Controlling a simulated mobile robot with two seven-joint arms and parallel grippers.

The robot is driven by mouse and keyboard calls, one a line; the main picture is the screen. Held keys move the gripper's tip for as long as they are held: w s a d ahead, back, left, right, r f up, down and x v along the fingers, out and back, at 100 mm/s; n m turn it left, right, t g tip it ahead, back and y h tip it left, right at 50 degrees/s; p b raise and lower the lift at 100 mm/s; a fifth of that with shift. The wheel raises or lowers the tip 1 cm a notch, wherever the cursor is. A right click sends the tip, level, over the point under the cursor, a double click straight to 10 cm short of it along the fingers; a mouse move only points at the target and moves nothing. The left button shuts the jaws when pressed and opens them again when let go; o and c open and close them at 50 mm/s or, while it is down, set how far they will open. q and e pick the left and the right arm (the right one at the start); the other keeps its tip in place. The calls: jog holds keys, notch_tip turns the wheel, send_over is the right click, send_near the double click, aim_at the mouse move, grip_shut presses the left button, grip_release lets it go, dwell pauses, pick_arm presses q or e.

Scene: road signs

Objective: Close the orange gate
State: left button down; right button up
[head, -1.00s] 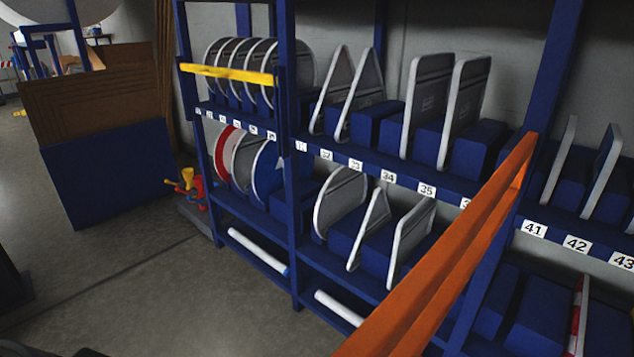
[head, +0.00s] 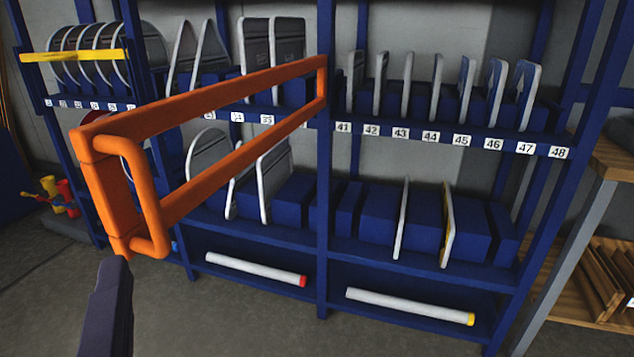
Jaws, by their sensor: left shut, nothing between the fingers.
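The orange gate (head: 205,184) is a long frame with a rounded handle (head: 147,195) at its free end. Its far end meets a blue upright of the shelf rack near the middle of the head view. It stands swung open, sticking out from the rack towards me and to the left. My left gripper (head: 117,268) is a dark shape at the lower left, shut and empty. Its tip is just below the gate's free end in the picture; I cannot tell whether they touch. My right gripper is not in view.
The blue rack (head: 325,190) holds several signs on numbered shelves. A yellow bar (head: 72,55) crosses the upper left section. White rolls (head: 410,305) lie on the bottom shelf. A wooden shelf unit (head: 612,160) stands at the right. The floor (head: 240,325) in front is clear.

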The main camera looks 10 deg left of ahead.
aim_at(126, 204)
pick_arm(q)
jog(key=p+x, duration=0.1)
jog(key=x, duration=0.7)
